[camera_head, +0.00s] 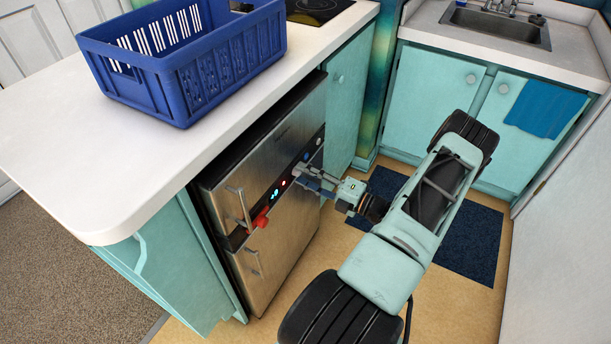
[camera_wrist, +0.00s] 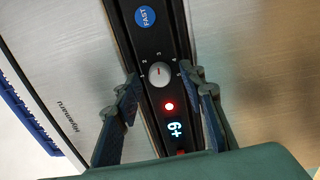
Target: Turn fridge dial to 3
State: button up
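The fridge (camera_head: 284,231) is a steel two-door unit under the white counter, with a dark control strip between its doors. In the wrist view its dial (camera_wrist: 161,74) is a small round silver knob with small numbers around it. A short mark on the knob points roughly toward the top of the picture; the exact number is too small to tell. My gripper (camera_wrist: 162,84) is open, with one finger to each side of the dial and visible gaps between. In the head view my gripper (camera_head: 312,183) is close to the strip and the dial is hidden.
On the strip are a blue FAST button (camera_wrist: 146,17), a red light (camera_wrist: 169,106) and a lit display (camera_wrist: 174,130). A red object (camera_head: 261,219) sits at the strip's left end. A blue basket (camera_head: 190,75) stands on the counter (camera_head: 75,150) above.

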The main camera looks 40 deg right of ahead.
jog(key=v, duration=1.2)
jog(key=shift+a, duration=0.15)
